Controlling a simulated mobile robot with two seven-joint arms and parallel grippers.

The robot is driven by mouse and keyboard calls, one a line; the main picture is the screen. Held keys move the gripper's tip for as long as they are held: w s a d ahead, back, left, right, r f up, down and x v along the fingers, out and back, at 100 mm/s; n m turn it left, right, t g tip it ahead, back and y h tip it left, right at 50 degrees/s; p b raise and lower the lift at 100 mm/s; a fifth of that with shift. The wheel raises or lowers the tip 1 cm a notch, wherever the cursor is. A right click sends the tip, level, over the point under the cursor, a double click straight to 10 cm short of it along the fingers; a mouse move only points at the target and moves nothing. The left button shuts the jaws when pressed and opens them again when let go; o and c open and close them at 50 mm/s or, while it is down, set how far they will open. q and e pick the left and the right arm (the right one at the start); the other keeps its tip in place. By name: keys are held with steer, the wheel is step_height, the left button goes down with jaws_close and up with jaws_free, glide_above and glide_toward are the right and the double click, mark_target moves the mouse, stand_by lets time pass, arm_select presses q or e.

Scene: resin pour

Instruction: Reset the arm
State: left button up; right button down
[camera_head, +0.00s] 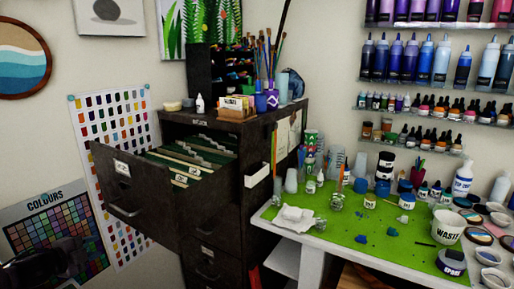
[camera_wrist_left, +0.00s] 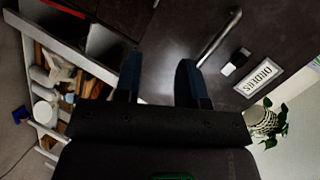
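My left arm shows as a dark shape at the lower left corner of the head view, with its fingertips not clear there. In the left wrist view, my left gripper (camera_wrist_left: 158,78) has its two dark fingers apart, with nothing seen between them. Beyond the fingers is a dark cabinet front with a metal handle (camera_wrist_left: 219,38) and a white label (camera_wrist_left: 264,79). The fingers are not around the handle. My right gripper is in neither view.
A dark filing cabinet (camera_head: 215,231) stands mid-left with its top drawer (camera_head: 136,193) pulled out, full of green files. A green-topped worktable (camera_head: 341,224) with cups and bottles, including a WASTE cup (camera_head: 447,228), is at right. A plant (camera_wrist_left: 268,123) shows in the wrist view.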

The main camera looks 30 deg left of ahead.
arm_select(q)
steer(key=s+d+f+n+g, duration=0.1)
steer(key=s+d+f+n, duration=0.25)
steer(key=d+f, duration=0.45)
steer(key=s+d+f+n+g, duration=0.15)
steer(key=d+f+n, duration=0.25)
steer(key=d+f, duration=0.45)
steer(key=d+n+h, duration=0.1)
steer(key=d+n, duration=0.4)
steer(key=d, duration=2)
steer(key=shift+s+f+h, duration=0.2)
steer(key=shift+s+h, duration=0.1)
steer(key=shift+h, duration=0.1)
steer(key=shift+t, duration=0.25)
